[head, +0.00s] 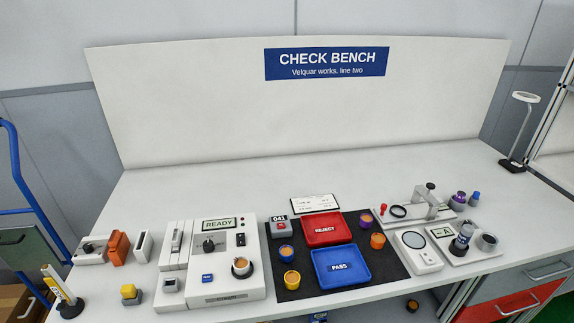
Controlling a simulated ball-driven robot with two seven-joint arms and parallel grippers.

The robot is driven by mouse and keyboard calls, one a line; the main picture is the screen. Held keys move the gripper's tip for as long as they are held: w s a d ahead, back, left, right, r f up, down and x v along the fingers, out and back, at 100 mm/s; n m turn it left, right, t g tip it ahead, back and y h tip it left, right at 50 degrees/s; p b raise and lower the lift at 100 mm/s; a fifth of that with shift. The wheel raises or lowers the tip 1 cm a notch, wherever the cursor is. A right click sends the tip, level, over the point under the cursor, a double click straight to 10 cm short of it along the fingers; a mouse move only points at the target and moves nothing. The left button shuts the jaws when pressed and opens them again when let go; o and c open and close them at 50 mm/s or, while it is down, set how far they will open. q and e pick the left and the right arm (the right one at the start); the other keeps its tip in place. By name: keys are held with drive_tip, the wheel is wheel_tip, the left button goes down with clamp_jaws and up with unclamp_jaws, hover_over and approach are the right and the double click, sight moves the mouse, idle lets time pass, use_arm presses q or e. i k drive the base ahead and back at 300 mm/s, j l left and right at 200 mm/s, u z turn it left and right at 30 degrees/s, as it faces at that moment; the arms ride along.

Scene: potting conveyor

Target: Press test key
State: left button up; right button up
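A white test instrument (238,292) stands on the bench at centre left. Its small display (219,225) reads READY. Below the display is a black rotary knob (208,246). A small blue key (207,278) with markings too small to read sits at its lower left. A small copper-topped part (240,266) sits in a round dark holder at the instrument's right. Left of the instrument stands a separate unit with a yellow push button (128,291) on a grey base. Neither of my grippers is in view, and nothing touches the blue key.
A black mat (387,262) holds a red REJECT tray (309,238), a blue PASS tray (363,278) and several small coloured parts. A lever fixture (428,203) and a meter (414,240) stand right. An upright marker (64,293) stands front left. The bench's back is clear.

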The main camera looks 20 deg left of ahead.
sight(207, 277)
drive_tip(key=u, duration=1.3)
